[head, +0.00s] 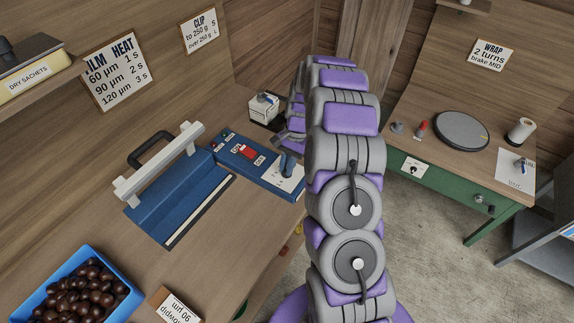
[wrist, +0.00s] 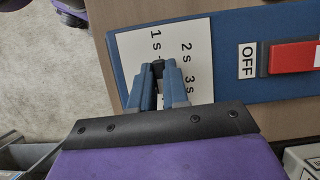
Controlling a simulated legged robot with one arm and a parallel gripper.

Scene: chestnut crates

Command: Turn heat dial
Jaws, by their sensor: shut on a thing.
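The heat dial (wrist: 158,68) is a small dark knob on a white scale plate (wrist: 190,40) marked 1 s, 2 s and 3 s. My gripper (wrist: 159,80) is shut on the dial, with its two blue-grey fingers on either side of it. The fingers hide most of the knob, so I cannot tell its setting. In the head view, my gripper (head: 287,166) is over the white plate (head: 291,180) at the right end of the blue control box (head: 230,158). The heat sealer (head: 180,195) stands beside it with its white bar raised. The film heat sign (head: 118,70) pairs 90 µm with 2 s.
A red switch (wrist: 295,57) beside an OFF label is on the same box. A blue crate of chestnuts (head: 128,303) and an upside-down card reading 90 µm (head: 175,306) lie at the near left. A small box (head: 263,107) stands behind my gripper. A green wrapping bench (head: 450,180) is right.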

